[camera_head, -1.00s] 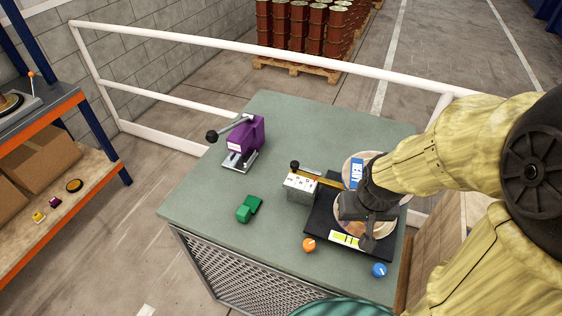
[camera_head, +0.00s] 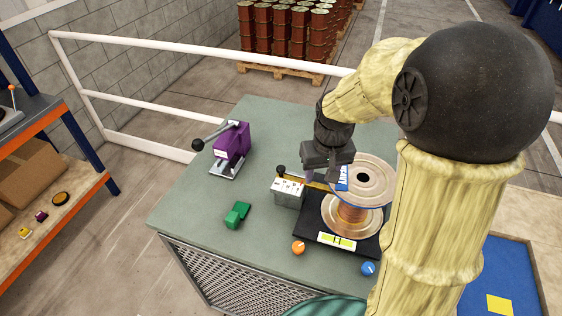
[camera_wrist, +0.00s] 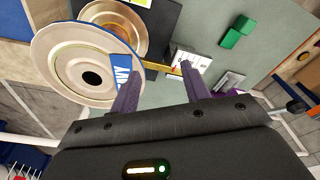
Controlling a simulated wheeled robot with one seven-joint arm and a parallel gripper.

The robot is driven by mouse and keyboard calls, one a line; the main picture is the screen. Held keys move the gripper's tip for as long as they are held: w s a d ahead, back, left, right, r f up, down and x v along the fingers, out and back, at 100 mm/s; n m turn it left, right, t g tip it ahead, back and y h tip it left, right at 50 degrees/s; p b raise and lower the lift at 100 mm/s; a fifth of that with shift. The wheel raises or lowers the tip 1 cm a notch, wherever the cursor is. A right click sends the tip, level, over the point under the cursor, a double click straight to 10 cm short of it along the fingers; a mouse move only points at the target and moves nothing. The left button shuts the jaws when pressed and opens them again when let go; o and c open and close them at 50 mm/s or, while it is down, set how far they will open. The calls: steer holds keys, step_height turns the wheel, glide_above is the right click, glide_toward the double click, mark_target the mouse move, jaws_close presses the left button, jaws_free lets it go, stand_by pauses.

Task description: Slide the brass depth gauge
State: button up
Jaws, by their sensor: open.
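The brass depth gauge (camera_head: 318,184) is a thin yellow bar. It runs from a white marked block (camera_head: 288,192) with a black knob (camera_head: 280,171) towards a large copper-coloured spool (camera_head: 362,182) on a black base. In the wrist view part of the brass bar (camera_wrist: 177,70) shows between my fingers, beside the white block (camera_wrist: 189,61). My gripper (camera_head: 322,177) is open and empty, pointing down above the bar and to the left of the spool. In the wrist view its two fingers (camera_wrist: 165,67) stand apart. My gripper hides part of the bar in the head view.
A purple lever press (camera_head: 231,143) stands at the table's back left. A green block (camera_head: 237,214) lies nearer the front. An orange knob (camera_head: 298,247) and a blue knob (camera_head: 368,268) sit by the black base (camera_head: 318,232).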

mark_target(281, 167)
steer(key=w+a+r+n+p, duration=0.1)
steer(key=w+a+r, duration=0.2)
steer(key=w, duration=0.3)
steer(key=w+a+r+n+g+p, duration=0.1)
steer(key=w+a+r+n, duration=0.1)
steer(key=w+a+r, duration=0.2)
steer(key=w+a, duration=0.2)
steer(key=w, duration=0.1)
steer(key=shift+r+g, duration=0.15)
steer(key=shift+g, duration=0.15)
step_height(281, 167, down, 18)
steer(key=p, duration=0.5)
steer(key=shift+r, duration=0.25)
jaws_close()
